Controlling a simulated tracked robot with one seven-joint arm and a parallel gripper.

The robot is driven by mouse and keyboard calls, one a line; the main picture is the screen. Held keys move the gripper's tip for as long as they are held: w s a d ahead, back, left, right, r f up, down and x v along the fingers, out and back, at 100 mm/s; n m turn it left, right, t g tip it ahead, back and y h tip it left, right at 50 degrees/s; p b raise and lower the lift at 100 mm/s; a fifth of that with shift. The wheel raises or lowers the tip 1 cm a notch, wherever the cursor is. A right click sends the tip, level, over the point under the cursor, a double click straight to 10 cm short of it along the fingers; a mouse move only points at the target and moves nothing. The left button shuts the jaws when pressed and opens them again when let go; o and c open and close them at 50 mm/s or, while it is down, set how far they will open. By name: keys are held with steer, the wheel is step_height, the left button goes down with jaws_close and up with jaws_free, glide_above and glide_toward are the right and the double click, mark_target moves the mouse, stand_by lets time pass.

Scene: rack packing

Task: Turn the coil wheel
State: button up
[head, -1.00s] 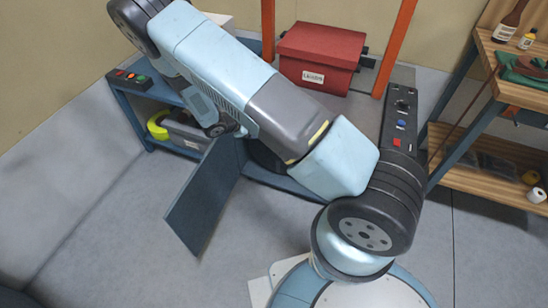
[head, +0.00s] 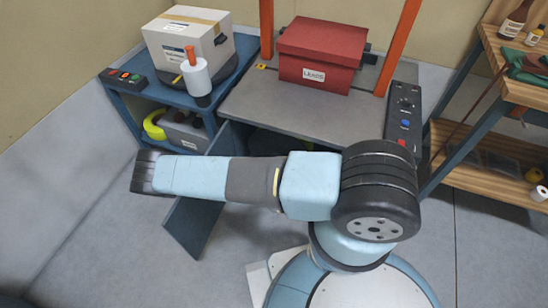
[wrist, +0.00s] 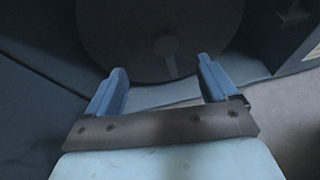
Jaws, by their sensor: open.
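A large dark round disc, which looks like the coil wheel (wrist: 125,40), fills the upper middle of the wrist view. It has a round hub, with a paler bar running down from it. My gripper (wrist: 161,70) is open and empty, its two blue fingers pointing at the disc's lower part. The bar lies between the fingertips in the picture; I see no clear contact. In the head view my gripper is hidden by my arm, and the space under the grey bench top (head: 300,115) is dark and mostly covered.
An open blue door panel (head: 195,222) hangs below the bench. A red box (head: 318,60) stands on the bench between orange posts. A white carton (head: 185,45) and a white cylinder with an orange top (head: 196,78) stand left. A wooden shelf (head: 490,185) is right. Floor at left is clear.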

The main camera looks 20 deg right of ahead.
mark_target(281, 148)
steer(key=w+d+f+n+y, duration=0.1)
steer(key=w+d+f, duration=0.7)
steer(key=w+d, duration=0.1)
steer(key=shift+w+f+n, duration=0.25)
steer(key=shift+w+n, duration=0.15)
stand_by(0.4)
